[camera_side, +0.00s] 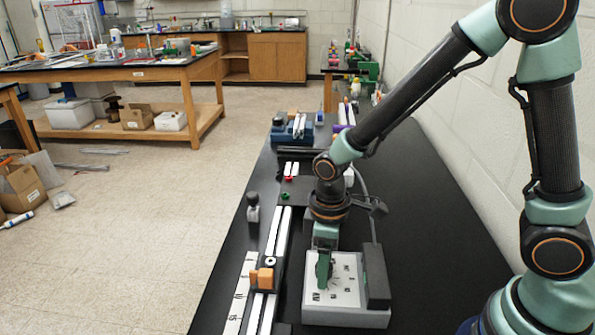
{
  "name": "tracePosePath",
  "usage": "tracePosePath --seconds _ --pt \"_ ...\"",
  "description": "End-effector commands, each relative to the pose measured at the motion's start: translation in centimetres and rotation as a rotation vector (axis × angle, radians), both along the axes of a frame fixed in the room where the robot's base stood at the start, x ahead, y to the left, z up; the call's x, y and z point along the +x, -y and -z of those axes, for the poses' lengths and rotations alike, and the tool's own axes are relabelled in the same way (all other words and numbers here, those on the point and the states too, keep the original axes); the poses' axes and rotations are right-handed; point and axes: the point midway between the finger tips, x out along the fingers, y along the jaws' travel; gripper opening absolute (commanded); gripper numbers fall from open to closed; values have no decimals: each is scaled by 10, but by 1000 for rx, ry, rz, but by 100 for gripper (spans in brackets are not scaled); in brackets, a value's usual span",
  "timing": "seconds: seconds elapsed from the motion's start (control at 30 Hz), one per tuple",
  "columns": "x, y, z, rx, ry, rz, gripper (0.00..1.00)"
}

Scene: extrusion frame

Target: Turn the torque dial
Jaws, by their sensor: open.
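The torque dial shows as a pale box (345,314) with a white face, carrying dark markings around its middle. It lies on the black bench at the lower centre. My gripper (324,262) points down over the left part of this face, with its jaws open. A dark green upright piece shows at its lower end, and I cannot tell whether it is a finger or the dial's knob. The middle of the dial is partly hidden there. I cannot tell whether the jaws touch the dial.
A black block (376,278) stands at the box's right edge. To the left, white rails (272,240) carry an orange block (262,278). A small dark post (253,208) stands near the bench's left edge. A blue fixture (292,131) sits farther back. The bench right of the box is clear.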

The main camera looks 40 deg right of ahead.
Motion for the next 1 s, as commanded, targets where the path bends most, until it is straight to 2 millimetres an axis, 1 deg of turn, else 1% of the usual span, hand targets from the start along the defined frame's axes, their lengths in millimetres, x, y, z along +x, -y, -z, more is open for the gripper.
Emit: tracePosePath --seconds 0.17,0.2,0.27,0.3,0.37,0.4,0.67,0.87,1.0 --pt "0 0 0 0 0 0 72" --pt "0 0 0 0 0 0 64" --pt "0 0 0 0 0 0 41" --pt "0 0 0 0 0 0 26" --pt "0 0 0 0 0 0 3" --pt "0 0 0 0 0 0 0" --pt "0 0 0 0 0 25 0" --pt "0 0 0 0 0 120 0" --pt "0 0 0 0 0 221 0"
